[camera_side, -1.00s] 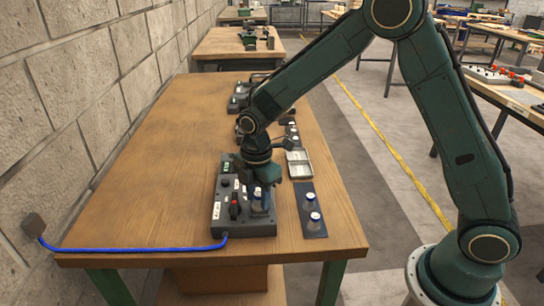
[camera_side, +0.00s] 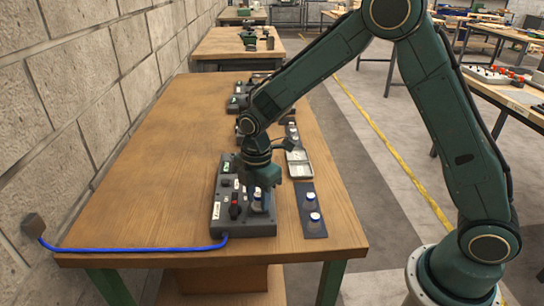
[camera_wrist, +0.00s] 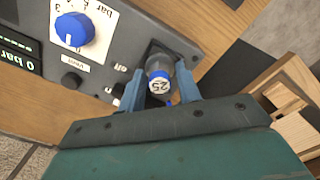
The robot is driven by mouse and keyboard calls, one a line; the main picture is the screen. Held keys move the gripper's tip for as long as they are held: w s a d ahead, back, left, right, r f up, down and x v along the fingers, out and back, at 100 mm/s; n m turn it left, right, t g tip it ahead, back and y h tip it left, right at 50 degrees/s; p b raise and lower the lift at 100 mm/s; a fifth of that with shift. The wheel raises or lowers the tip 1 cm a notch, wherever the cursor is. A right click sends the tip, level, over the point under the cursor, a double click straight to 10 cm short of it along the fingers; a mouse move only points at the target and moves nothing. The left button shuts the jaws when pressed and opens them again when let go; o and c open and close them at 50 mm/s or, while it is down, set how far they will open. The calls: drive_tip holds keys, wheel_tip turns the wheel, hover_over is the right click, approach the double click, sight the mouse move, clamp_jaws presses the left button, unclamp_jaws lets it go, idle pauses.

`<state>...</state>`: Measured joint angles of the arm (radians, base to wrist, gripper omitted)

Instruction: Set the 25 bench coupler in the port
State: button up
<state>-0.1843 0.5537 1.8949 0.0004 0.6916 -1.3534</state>
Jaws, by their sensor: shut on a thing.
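The coupler marked 25 (camera_wrist: 159,84) has a white and blue cap and a grey body. My gripper (camera_wrist: 160,88) has its two blue fingers on either side of it, shut on it. In the side view, my gripper (camera_side: 262,182) is low over the right part of the dark bench unit (camera_side: 245,226), with the coupler (camera_side: 257,202) below it. In the wrist view, the coupler stands at a dark square port area (camera_wrist: 155,55) on the unit's panel. Its lower end is hidden, so I cannot tell how deep it sits.
The panel carries a blue knob (camera_wrist: 73,29), a vent button (camera_wrist: 72,82) and a display (camera_wrist: 20,55) reading 0 bar. Two more blue-and-white couplers stand on a dark mat (camera_side: 309,230) to the right. The wooden table (camera_side: 160,195) is clear at left.

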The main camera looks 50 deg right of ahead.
drive_tip(key=shift+f, duration=0.45)
idle(0.6)
drive_tip(key=o, duration=1.6)
drive_tip(key=shift+c, duration=0.2)
drive_tip(key=shift+r, duration=0.15)
drive_tip(key=shift+r, duration=3.4)
